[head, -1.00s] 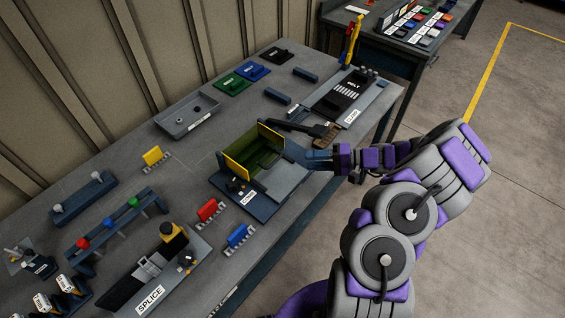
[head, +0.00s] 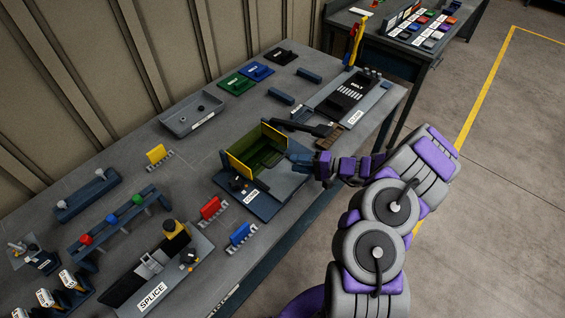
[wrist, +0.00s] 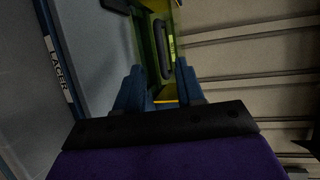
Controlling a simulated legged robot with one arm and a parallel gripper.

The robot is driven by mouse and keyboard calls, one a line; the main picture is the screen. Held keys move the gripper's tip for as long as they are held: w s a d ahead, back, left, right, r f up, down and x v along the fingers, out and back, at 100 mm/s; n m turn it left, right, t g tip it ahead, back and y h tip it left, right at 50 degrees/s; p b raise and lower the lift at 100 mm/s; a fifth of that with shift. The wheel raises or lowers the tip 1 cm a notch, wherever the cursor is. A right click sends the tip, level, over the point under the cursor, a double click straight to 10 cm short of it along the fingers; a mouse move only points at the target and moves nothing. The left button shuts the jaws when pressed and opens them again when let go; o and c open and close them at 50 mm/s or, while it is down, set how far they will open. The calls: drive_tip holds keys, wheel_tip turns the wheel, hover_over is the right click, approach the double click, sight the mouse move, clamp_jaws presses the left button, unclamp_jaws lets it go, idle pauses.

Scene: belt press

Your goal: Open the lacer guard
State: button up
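The lacer (head: 262,200) sits on the bench with a dark base, and its name label also shows at the left of the wrist view (wrist: 59,70). Its guard (head: 262,152) is a see-through green cover with yellow edges, standing on the base. In the wrist view the green guard (wrist: 174,45) is ahead, with a dark bar-shaped handle (wrist: 162,47) on it. My gripper (head: 298,158) is at the guard's right side. In the wrist view its blue fingers (wrist: 160,82) are apart, with a yellow edge and green showing between them. Contact cannot be told.
A dark tool with a brown head (head: 318,129) lies just behind my gripper. The belt plate (head: 350,97) is farther back, a grey tray (head: 192,113) to the left. Red (head: 212,208) and blue (head: 241,235) clips and the splice station (head: 150,270) are in front.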

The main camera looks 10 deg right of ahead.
sight(262, 152)
drive_tip(key=x, duration=0.6)
drive_tip(key=shift+b, duration=0.3)
drive_tip(key=shift+f, duration=0.1)
clamp_jaws()
